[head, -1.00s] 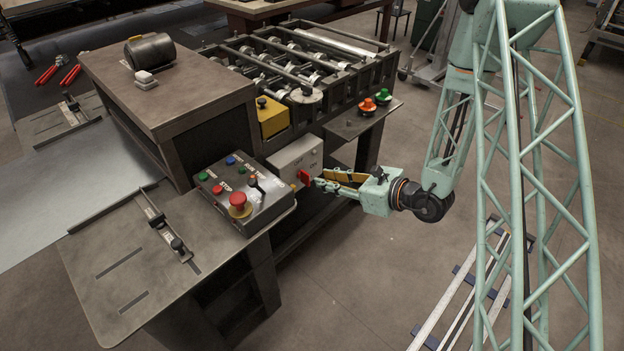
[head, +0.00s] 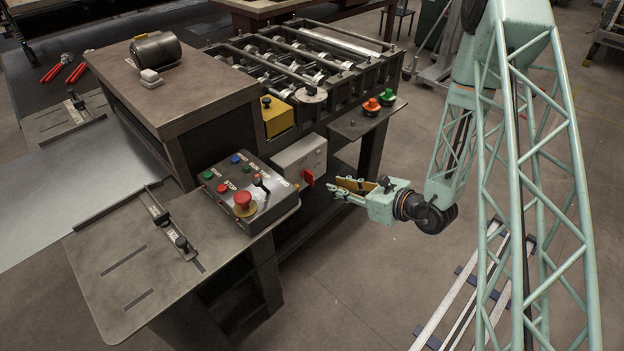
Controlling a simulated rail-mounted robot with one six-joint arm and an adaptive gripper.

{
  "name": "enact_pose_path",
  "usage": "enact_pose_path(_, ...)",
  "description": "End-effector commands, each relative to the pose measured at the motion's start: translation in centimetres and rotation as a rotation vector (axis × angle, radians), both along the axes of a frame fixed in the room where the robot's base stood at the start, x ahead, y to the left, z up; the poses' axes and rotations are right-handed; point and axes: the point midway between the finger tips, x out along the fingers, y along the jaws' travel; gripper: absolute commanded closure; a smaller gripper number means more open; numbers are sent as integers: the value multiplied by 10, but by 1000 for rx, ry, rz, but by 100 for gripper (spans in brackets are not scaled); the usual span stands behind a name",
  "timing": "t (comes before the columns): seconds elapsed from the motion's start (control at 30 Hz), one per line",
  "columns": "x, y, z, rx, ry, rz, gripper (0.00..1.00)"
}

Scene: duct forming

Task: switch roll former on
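The roll former (head: 345,75) stands at the back with its rollers in an open dark frame. A light grey switch box (head: 300,155) is mounted on its near side, and a red rotary handle (head: 308,178) sits on the box's face. The handle appears roughly upright, but its exact setting is too small to read. My gripper (head: 335,188) is just right of the handle, apart from it, pointing left at it. Its fingers appear spread, with nothing between them.
A control panel (head: 245,195) with coloured buttons, a small lever and a red mushroom button (head: 243,199) stands left of the switch box. Orange (head: 371,106) and green (head: 388,96) knobs sit on a side shelf above my gripper. The floor to the right is open, with pale rails (head: 470,290).

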Motion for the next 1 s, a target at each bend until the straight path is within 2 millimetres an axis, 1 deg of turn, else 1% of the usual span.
enact_pose_path(0.37, 19, 22, -13, 0, 0, 2, 80)
enact_pose_path(1.0, 67, 74, -42, 0, 0, 1, 80)
